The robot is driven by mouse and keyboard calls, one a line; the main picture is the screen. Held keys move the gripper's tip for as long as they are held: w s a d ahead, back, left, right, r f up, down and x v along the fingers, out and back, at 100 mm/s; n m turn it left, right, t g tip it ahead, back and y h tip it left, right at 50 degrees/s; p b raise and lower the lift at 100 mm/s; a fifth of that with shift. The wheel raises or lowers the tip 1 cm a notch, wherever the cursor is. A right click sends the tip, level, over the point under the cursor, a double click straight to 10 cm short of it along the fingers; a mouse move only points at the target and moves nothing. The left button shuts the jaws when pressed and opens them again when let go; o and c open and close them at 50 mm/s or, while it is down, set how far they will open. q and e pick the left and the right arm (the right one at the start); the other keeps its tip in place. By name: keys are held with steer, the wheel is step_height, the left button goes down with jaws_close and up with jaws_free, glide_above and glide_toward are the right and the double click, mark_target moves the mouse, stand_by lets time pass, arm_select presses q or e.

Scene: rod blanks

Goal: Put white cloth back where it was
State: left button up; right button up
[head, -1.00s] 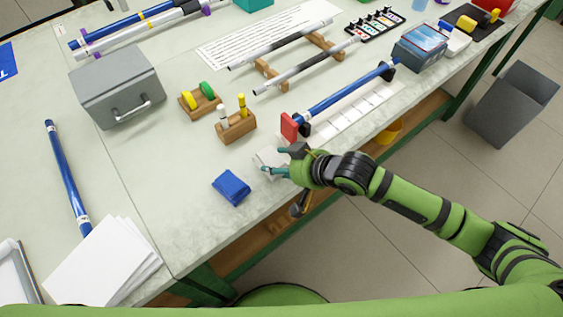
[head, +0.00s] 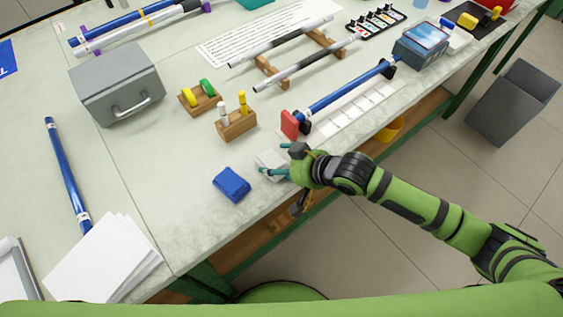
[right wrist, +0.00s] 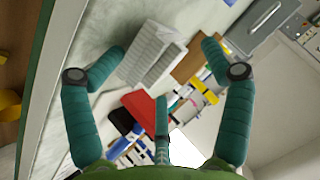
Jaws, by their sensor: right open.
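The white cloth (head: 267,160) lies folded near the table's front edge, partly hidden by my right gripper (head: 273,159). In the right wrist view the folded cloth (right wrist: 152,54) shows between and beyond the spread teal fingers of the right gripper (right wrist: 163,50). The gripper is open, with a gap between the fingers and the cloth's sides in that view. My left gripper is not in view.
A red block (head: 290,125) at the end of a blue rod (head: 340,92) stands close behind the gripper. A wooden holder with pegs (head: 236,124) is behind the cloths. The tabletop left of the blue cloth is clear. A grey bin (head: 513,103) stands on the floor.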

steer(key=shift+r, duration=0.1)
steer(key=v, duration=1.2)
steer(key=shift+r, duration=0.5)
